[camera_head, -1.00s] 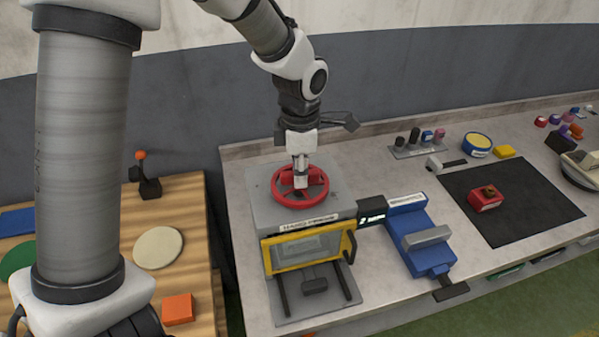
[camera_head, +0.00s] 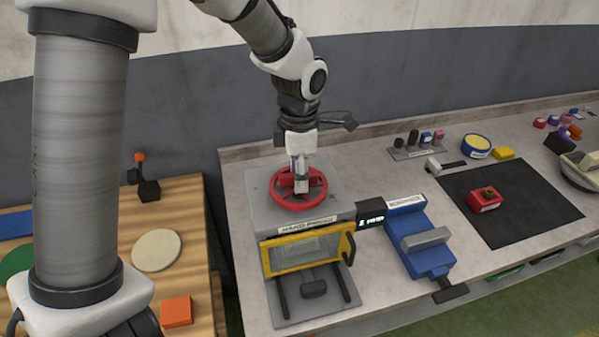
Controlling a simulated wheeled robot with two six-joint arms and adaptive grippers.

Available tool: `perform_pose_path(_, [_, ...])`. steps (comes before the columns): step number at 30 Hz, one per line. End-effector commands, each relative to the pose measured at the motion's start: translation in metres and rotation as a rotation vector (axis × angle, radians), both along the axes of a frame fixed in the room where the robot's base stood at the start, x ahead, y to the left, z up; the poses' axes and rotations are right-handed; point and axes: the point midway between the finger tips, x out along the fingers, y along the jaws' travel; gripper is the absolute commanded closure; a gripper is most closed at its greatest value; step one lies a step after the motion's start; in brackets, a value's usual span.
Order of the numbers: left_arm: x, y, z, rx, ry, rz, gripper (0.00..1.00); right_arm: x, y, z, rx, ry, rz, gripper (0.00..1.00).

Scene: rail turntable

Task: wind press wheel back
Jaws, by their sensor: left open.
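The red press wheel (camera_head: 275,197) lies flat on top of the grey hand press (camera_head: 257,209). My left gripper (camera_head: 300,188) points down over the middle of the wheel, open, with its fingertips at the red hub. Whether the fingers touch the hub or spokes cannot be told. The press has a yellow-framed front window (camera_head: 300,254) with a black handle on its right side. A small dark display (camera_head: 371,214) with unreadable lit text stands beside the press. My right gripper is out of view.
A blue vise-like fixture (camera_head: 430,262) stands right of the press. A black mat (camera_head: 530,220) holds a red block (camera_head: 485,200). A wooden table (camera_head: 190,215) stands at the left, behind my large arm link. Bare worktop shows between the fixture and the mat.

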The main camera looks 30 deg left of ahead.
Motion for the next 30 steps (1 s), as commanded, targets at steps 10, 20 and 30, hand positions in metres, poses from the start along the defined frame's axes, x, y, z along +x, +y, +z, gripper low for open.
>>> perform_pose_path(10, [0.002,0.000,0.075,0.002,-0.006,-0.001,0.56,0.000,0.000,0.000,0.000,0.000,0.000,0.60])
perform_pose_path(20, [0.001,-0.001,0.118,0.001,-0.001,-0.001,0.56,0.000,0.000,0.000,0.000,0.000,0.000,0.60])
perform_pose_path(30, [0.001,-0.001,0.117,0.001,-0.001,0.000,0.56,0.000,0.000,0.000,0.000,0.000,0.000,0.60])
